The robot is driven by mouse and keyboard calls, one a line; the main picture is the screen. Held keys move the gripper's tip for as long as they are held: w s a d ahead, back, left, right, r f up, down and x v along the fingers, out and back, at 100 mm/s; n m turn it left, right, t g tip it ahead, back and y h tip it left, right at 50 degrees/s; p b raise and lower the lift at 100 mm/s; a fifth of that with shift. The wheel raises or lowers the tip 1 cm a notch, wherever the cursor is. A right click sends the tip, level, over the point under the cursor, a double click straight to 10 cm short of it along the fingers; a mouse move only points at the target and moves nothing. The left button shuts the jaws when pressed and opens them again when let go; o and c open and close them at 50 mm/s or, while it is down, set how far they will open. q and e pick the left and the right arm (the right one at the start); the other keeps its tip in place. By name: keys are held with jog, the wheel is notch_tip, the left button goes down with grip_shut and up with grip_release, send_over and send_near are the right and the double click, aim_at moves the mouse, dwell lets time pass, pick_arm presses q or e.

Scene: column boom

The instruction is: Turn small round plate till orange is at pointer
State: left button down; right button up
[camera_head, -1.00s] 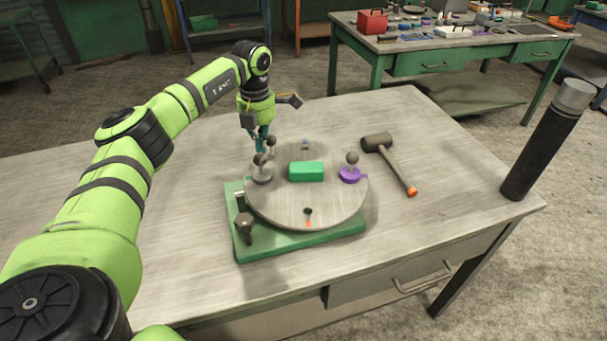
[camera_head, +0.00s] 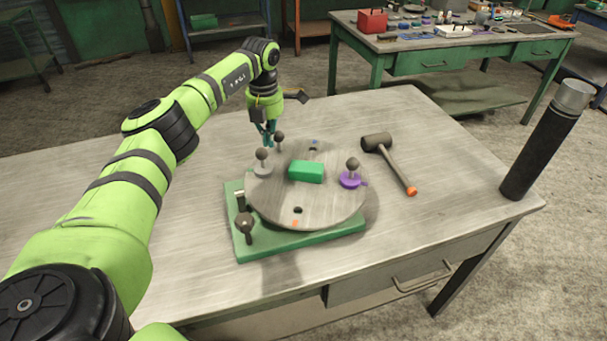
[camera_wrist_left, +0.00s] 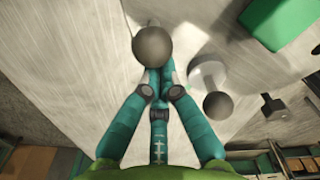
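The round grey plate (camera_head: 325,210) sits on a green base (camera_head: 285,246). Its orange mark (camera_head: 295,222) is at the front edge, and its blue mark (camera_head: 313,142) is at the back. A dark knobbed fitting (camera_head: 244,222) and a small pale-tipped piece (camera_head: 239,197) stand on the base's left side; I cannot tell which is the pointer. My left gripper (camera_head: 269,140) is at the plate's back left, beside a dark ball knob (camera_head: 279,136). In the left wrist view its fingers (camera_wrist_left: 157,76) come together against or just under the ball (camera_wrist_left: 152,46). My right gripper is not in view.
A green block (camera_head: 306,171) lies mid-plate. A grey-based knob (camera_head: 263,168) and a purple-based knob (camera_head: 350,180) stand on it. A mallet (camera_head: 390,160) lies right of the plate. A dark cylinder (camera_head: 541,145) stands at the table's right corner. The table's left is clear.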

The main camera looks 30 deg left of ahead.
aim_at(281, 132)
pick_arm(q)
jog(key=shift+w, duration=0.25)
jog(key=shift+w+d, duration=0.3)
jog(key=shift+w, duration=0.45)
jog(key=shift+b, duration=0.3)
jog(key=shift+w+d+f+b, duration=0.15)
jog(key=shift+w+b, duration=0.25)
jog(key=shift+b, duration=0.05)
jog(key=shift+w+d+b, duration=0.35)
jog(key=shift+b, duration=0.05)
jog(key=shift+a+r, duration=0.1)
jog(key=shift+r, duration=0.1)
jog(key=shift+s+a+p, duration=0.2)
jog(key=shift+p, duration=0.55)
jog(key=shift+s+a+p, duration=0.1)
jog(key=shift+s+p, duration=0.1)
jog(key=shift+p, duration=0.45)
jog(key=shift+s, duration=0.1)
